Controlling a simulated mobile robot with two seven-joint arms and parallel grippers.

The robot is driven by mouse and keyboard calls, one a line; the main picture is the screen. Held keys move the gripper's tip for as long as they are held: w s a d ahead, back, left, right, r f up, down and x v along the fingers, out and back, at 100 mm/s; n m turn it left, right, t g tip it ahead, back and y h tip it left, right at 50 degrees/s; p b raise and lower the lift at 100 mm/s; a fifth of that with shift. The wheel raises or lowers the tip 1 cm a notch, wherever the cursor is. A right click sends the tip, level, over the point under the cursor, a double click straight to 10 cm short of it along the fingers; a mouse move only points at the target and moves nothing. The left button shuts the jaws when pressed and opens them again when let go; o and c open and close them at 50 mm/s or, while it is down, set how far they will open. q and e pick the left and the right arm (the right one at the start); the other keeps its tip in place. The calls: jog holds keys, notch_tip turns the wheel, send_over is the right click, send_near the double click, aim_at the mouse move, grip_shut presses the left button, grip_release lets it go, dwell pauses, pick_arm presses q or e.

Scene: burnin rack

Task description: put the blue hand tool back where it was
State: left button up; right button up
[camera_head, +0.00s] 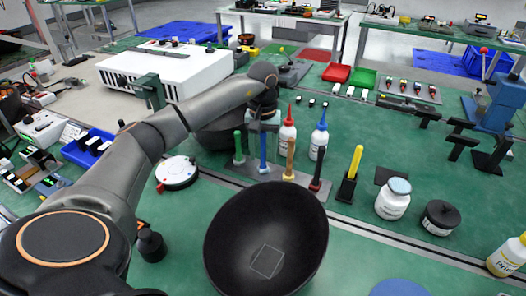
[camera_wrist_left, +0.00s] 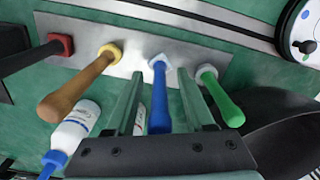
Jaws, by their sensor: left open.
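The blue hand tool (camera_head: 263,152) stands upright in a row of tools on a grey metal rack plate (camera_head: 228,172), between the green tool (camera_head: 239,146) and the brown-orange one (camera_head: 290,157). In the left wrist view, the blue tool (camera_wrist_left: 160,108) has its lower end at a pale collar on the plate. My left gripper (camera_head: 263,122) is at its upper part. In the wrist view, the open fingers (camera_wrist_left: 158,80) lie on either side of the blue handle, with gaps visible. My right gripper is out of view.
White bottles with a red tip (camera_head: 287,137) and a blue tip (camera_head: 319,140) stand close behind the rack. A large black bowl (camera_head: 228,235) is in front of it. A yellow-handled tool (camera_head: 355,162) stands to the right. Some green table lies clear beyond the bottles.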

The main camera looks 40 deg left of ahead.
pick_arm(q)
notch_tip(320, 180, up, 12)
jog(key=shift+r+p, duration=0.2)
jog(key=shift+p, duration=0.55)
